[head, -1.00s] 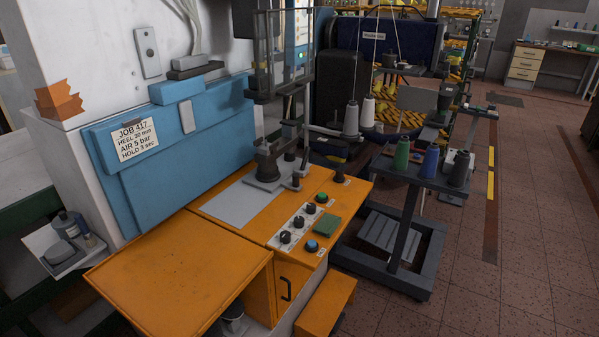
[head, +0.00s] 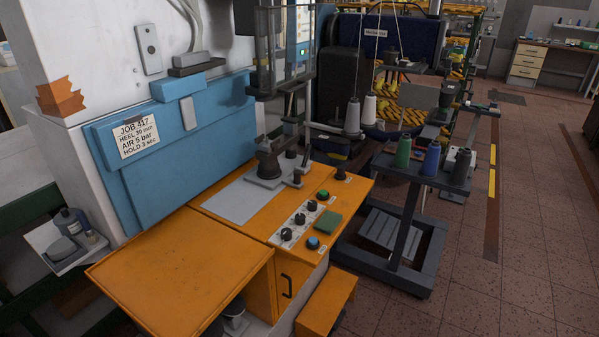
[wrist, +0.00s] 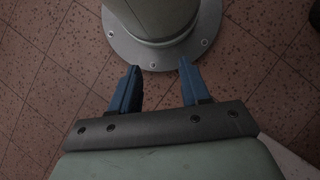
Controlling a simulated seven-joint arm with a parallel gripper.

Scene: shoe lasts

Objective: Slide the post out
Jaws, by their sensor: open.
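In the head view a dark grey upright post (head: 268,160) stands in a grey fitting on the orange machine bench (head: 225,225), at the back edge of a light grey plate (head: 235,203). Shorter dark pegs (head: 297,178) stand beside it; I cannot tell for sure which piece is the task's post. My gripper (wrist: 159,65) shows only in the wrist view. Its two blue fingers are apart with nothing between them, over tiled floor. It is not in the head view and not at the post.
A control panel with black knobs (head: 300,219) and a green pad (head: 327,223) lies right of the plate. A caged upright (head: 281,50) rises behind the post. A blue panel (head: 175,150) stands at the left. A dark cart with thread spools (head: 431,160) stands at the right.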

